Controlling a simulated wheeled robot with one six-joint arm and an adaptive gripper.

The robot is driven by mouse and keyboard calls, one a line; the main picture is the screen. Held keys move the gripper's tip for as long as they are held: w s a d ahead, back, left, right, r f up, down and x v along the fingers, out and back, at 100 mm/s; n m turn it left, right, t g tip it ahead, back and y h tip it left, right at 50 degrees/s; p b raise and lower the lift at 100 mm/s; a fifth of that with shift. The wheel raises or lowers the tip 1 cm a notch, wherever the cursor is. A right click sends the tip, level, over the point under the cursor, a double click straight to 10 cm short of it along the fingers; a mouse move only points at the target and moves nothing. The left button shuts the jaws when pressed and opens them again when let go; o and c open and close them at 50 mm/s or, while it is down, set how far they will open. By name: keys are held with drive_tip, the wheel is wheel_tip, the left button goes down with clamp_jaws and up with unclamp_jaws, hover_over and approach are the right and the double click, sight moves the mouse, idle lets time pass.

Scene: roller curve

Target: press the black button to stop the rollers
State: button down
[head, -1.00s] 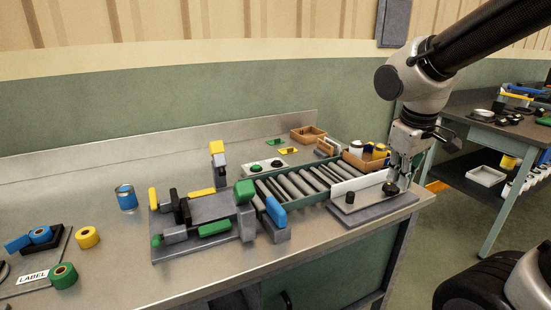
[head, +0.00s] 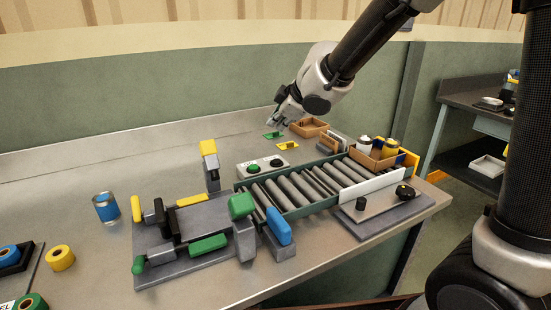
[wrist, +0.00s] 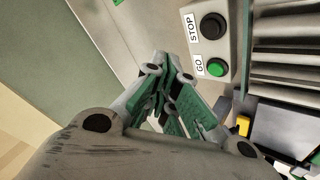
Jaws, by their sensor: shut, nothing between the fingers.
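The black button (head: 276,163) sits beside the green button (head: 253,169) on a pale control box (head: 263,174) behind the roller curve. In the wrist view the black button (wrist: 213,27) is beside the label STOP, and the green button (wrist: 216,68) is beside GO. My gripper (head: 273,122) is shut and empty, above the back of the bench, behind the control box. In the wrist view the shut fingers (wrist: 173,58) show left of the box, apart from both buttons.
Grey rollers (head: 295,187) run right of the box. A yellow-topped post (head: 209,160) stands to its left. Wooden trays (head: 309,127) stand at the back right. A plate with a black knob (head: 404,192) is at the right.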

sight(274, 161)
drive_tip(key=shift+a+r+y, duration=0.3)
drive_tip(key=shift+a+r, duration=0.1)
drive_tip(key=shift+a, duration=0.25)
drive_tip(key=shift+f, duration=0.1)
drive_tip(key=shift+f, duration=4.35)
drive_tip(key=shift+f, duration=0.4)
drive_tip(key=shift+f, duration=0.45)
drive_tip(key=shift+r, duration=0.9)
